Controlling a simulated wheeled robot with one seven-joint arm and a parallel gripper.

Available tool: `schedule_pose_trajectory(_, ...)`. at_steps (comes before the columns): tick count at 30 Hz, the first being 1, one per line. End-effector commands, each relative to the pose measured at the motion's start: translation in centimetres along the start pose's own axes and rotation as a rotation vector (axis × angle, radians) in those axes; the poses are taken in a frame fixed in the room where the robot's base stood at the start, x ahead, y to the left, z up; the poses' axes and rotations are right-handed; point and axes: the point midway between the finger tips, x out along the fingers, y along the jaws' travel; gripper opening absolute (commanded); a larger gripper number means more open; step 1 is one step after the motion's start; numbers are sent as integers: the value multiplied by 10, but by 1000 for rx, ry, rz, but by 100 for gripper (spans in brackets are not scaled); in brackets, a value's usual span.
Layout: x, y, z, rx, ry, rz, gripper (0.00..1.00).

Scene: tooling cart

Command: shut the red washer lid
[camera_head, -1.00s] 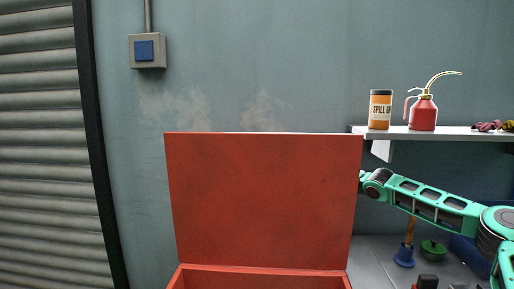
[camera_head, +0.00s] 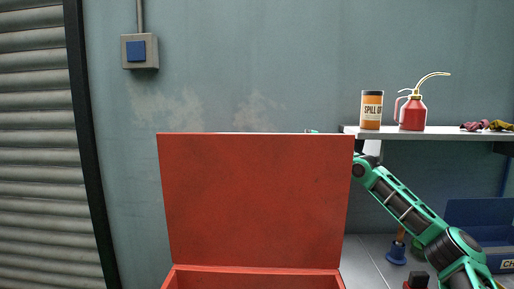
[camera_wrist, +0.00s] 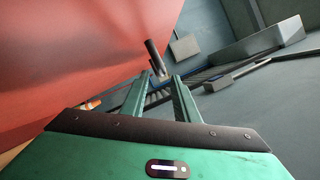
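The red washer lid (camera_head: 255,200) stands raised, nearly upright, at the back of the red washer box (camera_head: 255,270), whose rim shows at the bottom of the head view. In the wrist view the lid (camera_wrist: 70,60) fills the upper left as a broad red face close to my gripper. My gripper (camera_wrist: 161,76) shows there with two green fingers apart and nothing visible between them. In the head view the gripper is hidden behind the lid; a small green piece of my arm shows just above the lid's top edge. I cannot tell whether the fingers touch the lid.
A shelf (camera_head: 430,132) on the right holds an orange spill canister (camera_head: 371,110), a red oil can (camera_head: 413,112) and crumpled cloths (camera_head: 488,126). A blue bin (camera_head: 482,225) and a plunger (camera_head: 397,252) are below it. A dark cylinder (camera_wrist: 155,57) appears beyond my fingertips.

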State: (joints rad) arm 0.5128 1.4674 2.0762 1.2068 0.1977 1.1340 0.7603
Motion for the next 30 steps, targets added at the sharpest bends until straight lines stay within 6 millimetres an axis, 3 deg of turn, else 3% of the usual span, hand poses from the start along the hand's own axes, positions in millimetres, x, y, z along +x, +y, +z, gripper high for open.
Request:
schedule_pose_trajectory(3,21,0,0,0,-1,2,28)
schedule_pose_trajectory(9,44,0,0,-2,0,0,28)
schedule_pose_trajectory(22,52,0,0,-1,1,0,28)
schedule_pose_trajectory(26,52,0,0,-1,1,0,0)
schedule_pose_trajectory(29,52,0,0,-1,1,0,0)
schedule_pose_trajectory(30,62,1,-3,0,-2,3,0)
